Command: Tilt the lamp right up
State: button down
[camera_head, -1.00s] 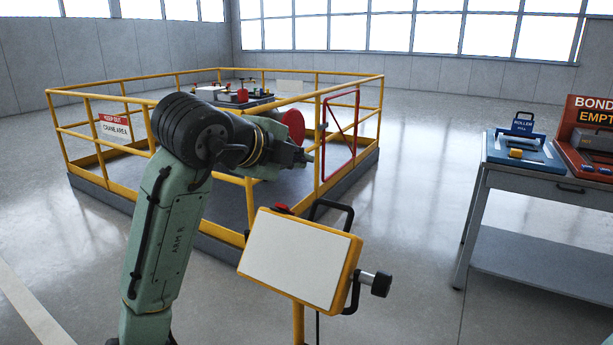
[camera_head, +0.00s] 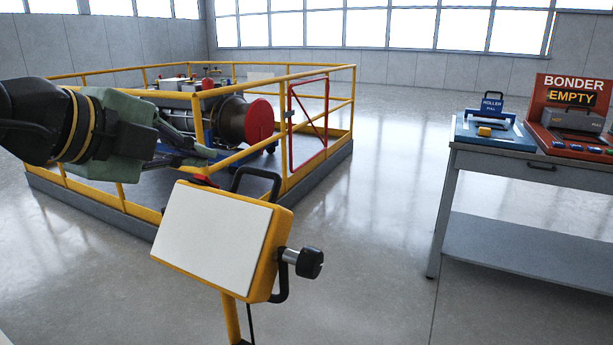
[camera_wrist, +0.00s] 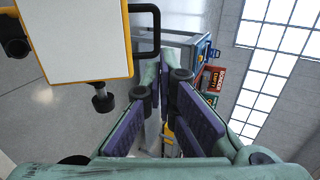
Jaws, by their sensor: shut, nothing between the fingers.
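The lamp (camera_head: 215,235) is a flat white panel in a yellow frame on a yellow post. It leans back, its white face slanting upward toward the head camera. A black handle (camera_head: 278,178) rises behind its upper edge, and a black knob (camera_head: 308,262) sticks out on its right. My gripper (camera_head: 212,156) is shut and empty, above and behind the lamp's upper left edge, apart from the handle as far as I can tell. In the wrist view the lamp (camera_wrist: 70,40) fills the upper left, its handle (camera_wrist: 155,30) close beside my gripper (camera_wrist: 168,72).
A yellow railing (camera_head: 300,75) surrounds a platform with an engine (camera_head: 225,118) and a red gate (camera_head: 308,115) behind the lamp. A grey bench (camera_head: 560,170) at right bears a blue roller unit (camera_head: 495,128) and a red bonder (camera_head: 575,115). Floor between lamp and bench is clear.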

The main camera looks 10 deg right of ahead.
aim_at(258, 171)
jog(key=p+x, duration=0.1)
jog(key=x, duration=1.2)
jog(key=shift+w+d+f, duration=0.15)
jog(key=shift+w+d, duration=0.05)
jog(key=shift+w, duration=0.05)
jog(key=shift+p, duration=0.3)
jog(key=shift+w+d+p, duration=0.3)
jog(key=shift+w+p, duration=0.1)
jog(key=shift+p, duration=0.55)
jog(key=shift+w+d+f+g+y+p, duration=0.25)
jog(key=shift+g+y+p, duration=0.2)
jog(key=shift+g, duration=0.15)
jog(key=shift+f, duration=0.15)
jog(key=shift+a, duration=0.15)
